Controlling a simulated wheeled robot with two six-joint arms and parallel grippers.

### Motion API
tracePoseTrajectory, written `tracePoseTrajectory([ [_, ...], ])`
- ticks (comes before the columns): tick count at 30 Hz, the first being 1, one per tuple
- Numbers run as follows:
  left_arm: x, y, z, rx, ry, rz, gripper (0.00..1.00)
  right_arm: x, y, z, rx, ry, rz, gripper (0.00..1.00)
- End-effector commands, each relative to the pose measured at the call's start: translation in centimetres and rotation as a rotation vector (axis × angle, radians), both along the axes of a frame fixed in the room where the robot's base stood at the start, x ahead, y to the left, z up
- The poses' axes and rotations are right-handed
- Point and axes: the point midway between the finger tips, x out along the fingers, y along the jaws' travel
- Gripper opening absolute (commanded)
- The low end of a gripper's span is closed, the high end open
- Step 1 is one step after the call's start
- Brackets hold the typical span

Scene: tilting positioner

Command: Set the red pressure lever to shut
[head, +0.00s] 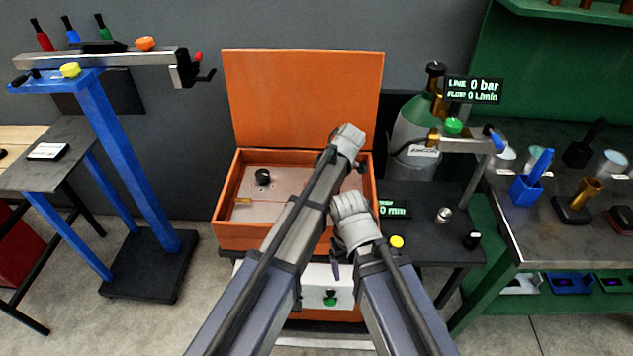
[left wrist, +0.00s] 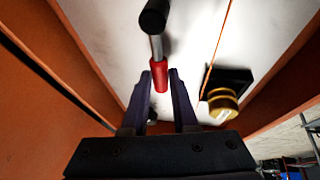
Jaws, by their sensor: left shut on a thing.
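The red pressure lever (left wrist: 158,72) shows in the left wrist view as a red grip beside a metal rod with a black end. My left gripper (left wrist: 160,84) is shut on the red grip, with one dark finger on each side. In the head view my left arm reaches into the open orange box (head: 228,233), and its fingers and the lever are hidden behind the arm. My right gripper (head: 336,270) hangs low in front of the box; one dark finger shows, and its opening cannot be seen.
A black knob (head: 262,177) stands on the box's panel. A brass fitting (left wrist: 222,102) is right of the lever in the left wrist view. A gas cylinder (head: 412,130) stands at right, near a display (head: 474,90) reading 0 bar. A blue stand (head: 125,150) is at left.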

Motion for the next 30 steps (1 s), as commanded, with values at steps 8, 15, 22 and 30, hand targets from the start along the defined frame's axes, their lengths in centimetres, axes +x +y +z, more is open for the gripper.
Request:
tracePoseTrajectory([
  [8,-0.16,-0.04,-0.03,-0.001,0.002,0.016,0.00,0.00,0.00,-0.01,0.000,0.000,0.000,0.81],
  [15,-0.20,-0.04,-0.04,-0.002,0.002,0.015,0.28,0.00,0.00,-0.02,0.000,0.000,0.000,0.81],
  [22,-0.15,-0.04,-0.03,-0.001,0.002,0.014,0.54,0.00,0.00,-0.01,0.000,0.000,0.000,0.81],
  [30,-0.10,-0.02,0.01,-0.001,0.001,0.014,0.57,0.00,0.00,0.02,0.000,0.000,0.000,0.81],
])
